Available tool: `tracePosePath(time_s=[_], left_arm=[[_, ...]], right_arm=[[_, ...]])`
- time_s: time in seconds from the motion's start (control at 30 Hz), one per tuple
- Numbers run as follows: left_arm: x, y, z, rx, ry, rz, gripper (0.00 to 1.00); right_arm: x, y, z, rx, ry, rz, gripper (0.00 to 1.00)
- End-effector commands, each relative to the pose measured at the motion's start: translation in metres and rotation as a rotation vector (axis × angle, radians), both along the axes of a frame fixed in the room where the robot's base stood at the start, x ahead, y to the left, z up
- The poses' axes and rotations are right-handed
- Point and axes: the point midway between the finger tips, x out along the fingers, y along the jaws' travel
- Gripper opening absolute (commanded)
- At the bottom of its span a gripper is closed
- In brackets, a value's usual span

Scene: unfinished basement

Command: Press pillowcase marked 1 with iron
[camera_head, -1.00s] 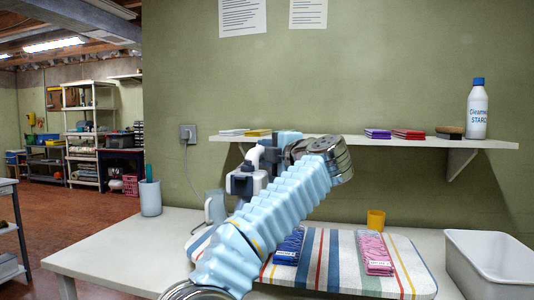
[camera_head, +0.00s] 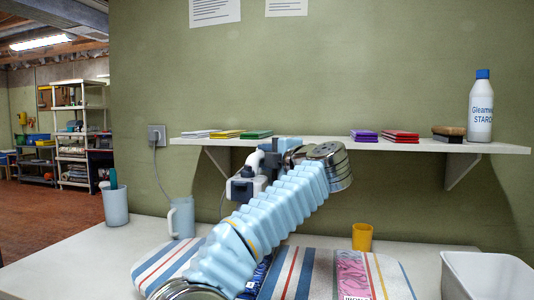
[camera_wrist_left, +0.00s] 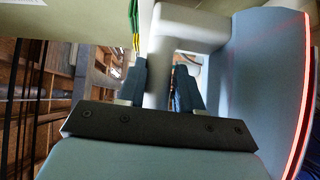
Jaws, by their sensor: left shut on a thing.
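My left gripper (camera_head: 243,188) is raised above the back of the board, in front of the wall shelf. In the left wrist view its dark fingers (camera_wrist_left: 160,85) are shut on a pale handle, which I take to be the iron's (camera_wrist_left: 190,27). In the head view my arm hides most of the held thing. A blue folded pillowcase (camera_head: 258,277) lies on the striped ironing board (camera_head: 300,268), partly behind my arm. A pink folded pillowcase (camera_head: 352,274) lies to its right with a white label at its near edge. The label numbers are unreadable. My right gripper is not in view.
A yellow cup (camera_head: 362,237) stands behind the board. A white bin (camera_head: 490,275) is at the right. A pale jug (camera_head: 181,218) and a cup (camera_head: 115,206) stand at the left. The shelf (camera_head: 400,145) holds folded cloths, a brush and a starch bottle (camera_head: 480,108).

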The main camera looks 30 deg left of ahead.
Motion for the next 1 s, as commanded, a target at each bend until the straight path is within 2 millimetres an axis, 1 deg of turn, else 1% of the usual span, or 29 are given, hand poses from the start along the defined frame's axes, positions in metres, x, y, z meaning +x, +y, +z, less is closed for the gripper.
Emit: tracePosePath(time_s=[0.4, 0.6, 0.8, 1.0], left_arm=[[-0.002, 0.001, -0.044, 0.004, -0.002, 0.002, 0.0], [-0.002, 0.001, -0.061, 0.003, -0.003, 0.002, 0.0], [-0.002, 0.001, -0.07, 0.003, -0.004, 0.002, 0.0], [-0.002, 0.001, -0.072, 0.003, -0.004, 0.001, 0.0]], right_arm=[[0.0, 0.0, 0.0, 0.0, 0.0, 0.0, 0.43], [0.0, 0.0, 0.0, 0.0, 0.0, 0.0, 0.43], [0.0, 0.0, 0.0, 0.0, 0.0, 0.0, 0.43], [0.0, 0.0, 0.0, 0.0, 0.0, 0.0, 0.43]])
